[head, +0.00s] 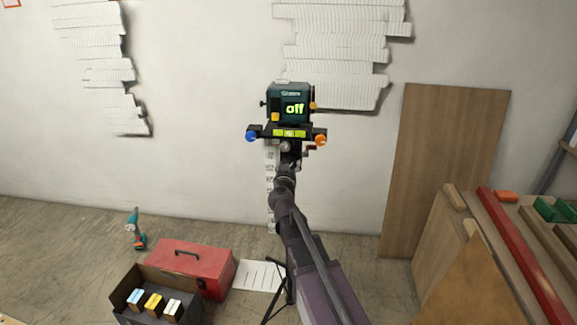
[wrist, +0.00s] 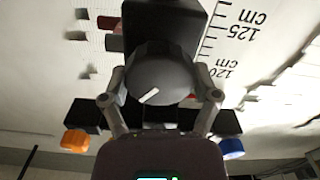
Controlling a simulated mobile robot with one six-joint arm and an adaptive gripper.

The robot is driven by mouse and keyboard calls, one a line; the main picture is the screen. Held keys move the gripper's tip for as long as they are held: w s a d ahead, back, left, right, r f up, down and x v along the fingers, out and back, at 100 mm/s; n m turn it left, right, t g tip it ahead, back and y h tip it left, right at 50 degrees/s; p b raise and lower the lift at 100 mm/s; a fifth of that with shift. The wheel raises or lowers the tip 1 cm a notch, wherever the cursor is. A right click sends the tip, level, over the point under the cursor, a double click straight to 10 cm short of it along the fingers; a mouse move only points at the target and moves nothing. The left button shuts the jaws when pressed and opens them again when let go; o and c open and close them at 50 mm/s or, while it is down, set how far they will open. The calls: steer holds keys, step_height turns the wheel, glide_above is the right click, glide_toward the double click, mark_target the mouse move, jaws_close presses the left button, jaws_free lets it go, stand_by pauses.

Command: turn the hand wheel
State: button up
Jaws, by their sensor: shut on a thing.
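The hand wheel (wrist: 160,75) shows in the wrist view as a dark round knob with a white line on its face, pointing to the lower left. It sits in front of a black block (wrist: 165,18). My gripper (wrist: 162,96) is shut on the wheel, with one finger on each side of its rim. In the head view my gripper (head: 290,150) is at the end of my raised arm, just below a dark box (head: 289,91) with a green "off" display. The wheel cannot be made out in the head view.
A dark bar carries a blue knob (head: 252,136) and an orange knob (head: 320,140). White reliefs (head: 345,55) stand out from the wall. A wooden panel (head: 440,165) leans at right. A red toolbox (head: 190,262), open bin (head: 125,290) and drill (head: 135,232) are on the floor.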

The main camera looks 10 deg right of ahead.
stand_by(0.3)
steer(key=o, duration=1)
steer(key=shift+c, duration=0.2)
steer(key=v, duration=1.2)
